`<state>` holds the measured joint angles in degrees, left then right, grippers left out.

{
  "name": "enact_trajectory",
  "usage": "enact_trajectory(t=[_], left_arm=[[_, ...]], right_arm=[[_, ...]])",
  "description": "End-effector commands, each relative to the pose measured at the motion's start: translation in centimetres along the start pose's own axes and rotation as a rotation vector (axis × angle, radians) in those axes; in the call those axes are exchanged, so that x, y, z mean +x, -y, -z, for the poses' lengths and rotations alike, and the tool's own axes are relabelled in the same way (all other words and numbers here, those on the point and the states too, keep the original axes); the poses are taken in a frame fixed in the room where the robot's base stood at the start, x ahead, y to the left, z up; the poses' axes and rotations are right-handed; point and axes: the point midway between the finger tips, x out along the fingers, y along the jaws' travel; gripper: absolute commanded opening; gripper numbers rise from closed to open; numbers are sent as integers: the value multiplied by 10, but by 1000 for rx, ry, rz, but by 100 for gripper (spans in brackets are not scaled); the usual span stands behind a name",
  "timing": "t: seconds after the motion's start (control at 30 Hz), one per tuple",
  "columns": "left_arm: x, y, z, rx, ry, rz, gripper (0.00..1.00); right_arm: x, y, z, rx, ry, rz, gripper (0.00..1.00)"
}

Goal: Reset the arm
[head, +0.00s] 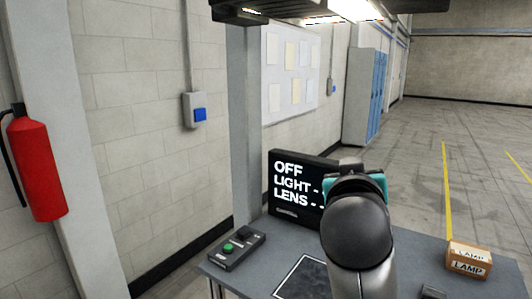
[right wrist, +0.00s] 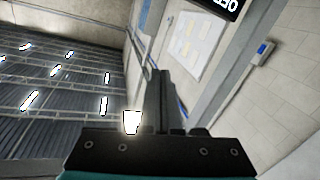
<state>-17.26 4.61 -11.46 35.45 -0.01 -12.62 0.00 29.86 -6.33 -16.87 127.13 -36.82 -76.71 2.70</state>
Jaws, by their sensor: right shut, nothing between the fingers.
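My right arm (head: 358,230) rises in front of the table in the head view, its teal wrist part at the top; the fingers are hidden there behind the arm. In the right wrist view my right gripper (right wrist: 160,105) is shut and empty, its fingers together and pointing away from the camera, with wall and ceiling beyond. It touches nothing that I can see. My left gripper is in no view.
The grey table (head: 255,278) carries a control box (head: 237,250) with a green button, a black screen (head: 296,204) reading OFF, LIGHT and LENS, and a LAMP carton (head: 468,261). A pillar (head: 245,110) stands behind. Open floor lies at right.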

Motion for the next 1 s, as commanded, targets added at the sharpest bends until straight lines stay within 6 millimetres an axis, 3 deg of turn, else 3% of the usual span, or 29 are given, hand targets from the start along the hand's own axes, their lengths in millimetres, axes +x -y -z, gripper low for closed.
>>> enact_trajectory(t=[0.03,0.27,0.5,0.7,1.0], left_arm=[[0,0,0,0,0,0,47],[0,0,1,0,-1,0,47],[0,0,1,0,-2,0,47],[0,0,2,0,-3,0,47],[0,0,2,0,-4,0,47]], right_arm=[[0,4,-35,-14,71,28,0],[-30,17,-173,-60,364,166,0],[-100,16,-296,-102,669,304,0],[-172,8,-365,-126,888,406,0],[-260,-8,-418,-147,1124,516,0]])
